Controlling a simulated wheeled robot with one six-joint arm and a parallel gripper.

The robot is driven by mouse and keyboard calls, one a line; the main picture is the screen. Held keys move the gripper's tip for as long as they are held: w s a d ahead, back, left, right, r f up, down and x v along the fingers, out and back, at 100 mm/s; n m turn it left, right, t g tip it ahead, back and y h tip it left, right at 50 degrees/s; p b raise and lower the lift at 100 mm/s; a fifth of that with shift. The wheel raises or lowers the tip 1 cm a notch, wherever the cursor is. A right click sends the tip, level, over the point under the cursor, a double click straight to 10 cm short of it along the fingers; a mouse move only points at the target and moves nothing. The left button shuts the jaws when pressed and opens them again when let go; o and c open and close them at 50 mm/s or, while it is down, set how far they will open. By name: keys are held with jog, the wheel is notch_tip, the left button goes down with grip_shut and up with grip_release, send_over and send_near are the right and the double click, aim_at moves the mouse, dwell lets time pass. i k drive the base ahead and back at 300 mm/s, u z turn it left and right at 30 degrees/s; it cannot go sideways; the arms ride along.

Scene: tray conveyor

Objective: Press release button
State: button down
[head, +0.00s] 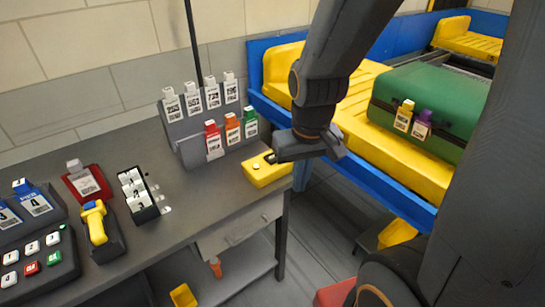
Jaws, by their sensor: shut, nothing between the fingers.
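A yellow box (262,176) with a white round button (256,167) on top sits at the right end of the grey desk, near its edge. I take this to be the release button. My gripper (275,158) is shut and empty. Its tip is over the back right part of the yellow box and hides some of its top. I cannot tell whether the tip touches the box. The white button shows just left of the tip.
A tag rack (181,137) stands behind the box. A blue-sided conveyor (381,177) with a yellow tray carries a green suitcase (428,101) at right. A keypad (40,262), a yellow scanner (95,222) and a label holder (141,199) stand at left. The desk front is clear.

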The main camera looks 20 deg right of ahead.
aim_at(270, 158)
jog(key=z, duration=1.8)
jog(key=k, duration=0.8)
jog(key=u, duration=1.4)
jog(key=i, duration=0.5)
jog(key=z, duration=0.1)
